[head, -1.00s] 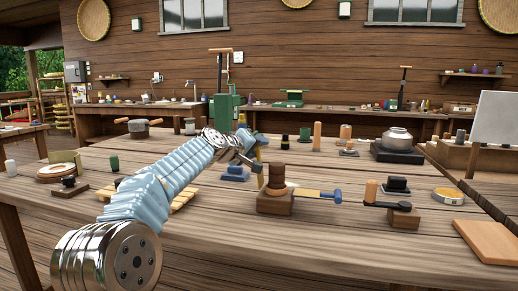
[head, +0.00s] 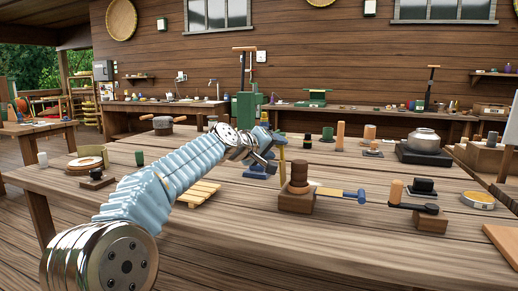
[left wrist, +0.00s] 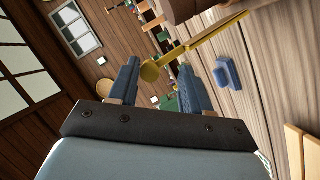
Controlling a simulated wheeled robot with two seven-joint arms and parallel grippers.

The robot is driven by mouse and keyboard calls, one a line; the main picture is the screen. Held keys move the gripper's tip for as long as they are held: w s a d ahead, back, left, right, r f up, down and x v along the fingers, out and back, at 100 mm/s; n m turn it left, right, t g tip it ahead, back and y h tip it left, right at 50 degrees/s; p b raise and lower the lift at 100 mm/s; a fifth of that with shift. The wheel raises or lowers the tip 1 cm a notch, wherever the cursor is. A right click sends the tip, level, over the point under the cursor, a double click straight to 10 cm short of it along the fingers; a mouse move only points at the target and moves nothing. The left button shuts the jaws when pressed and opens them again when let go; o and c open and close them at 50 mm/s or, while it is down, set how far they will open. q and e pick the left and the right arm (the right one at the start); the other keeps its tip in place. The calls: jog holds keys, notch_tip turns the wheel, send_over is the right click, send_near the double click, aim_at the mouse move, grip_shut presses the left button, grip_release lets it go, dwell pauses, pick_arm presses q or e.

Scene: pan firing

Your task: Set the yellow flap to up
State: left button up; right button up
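The yellow flap (head: 282,153) shows in the head view as a thin upright yellow piece just right of my left gripper, partly hidden by it. In the left wrist view, a yellow bar with a round end (left wrist: 150,72) reaches in from the upper right, and the round end lies in the gap between the fingers. My left gripper (head: 268,143) is open, with its two blue fingers apart in the left wrist view (left wrist: 158,88). Whether either finger touches the yellow piece I cannot tell. My right gripper is not in view.
A brown cylinder on a wooden block (head: 298,200) stands right of the gripper, with a blue-ended tool (head: 343,194) beside it. A blue block (head: 258,172) and a slatted wooden rack (head: 198,193) lie below my arm. The front of the wooden table (head: 270,235) is clear.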

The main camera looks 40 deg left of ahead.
pick_arm(q)
jog(key=v, duration=0.9)
jog(key=shift+s+b, duration=0.2)
jog(key=shift+b, duration=0.1)
jog(key=shift+r, duration=0.15)
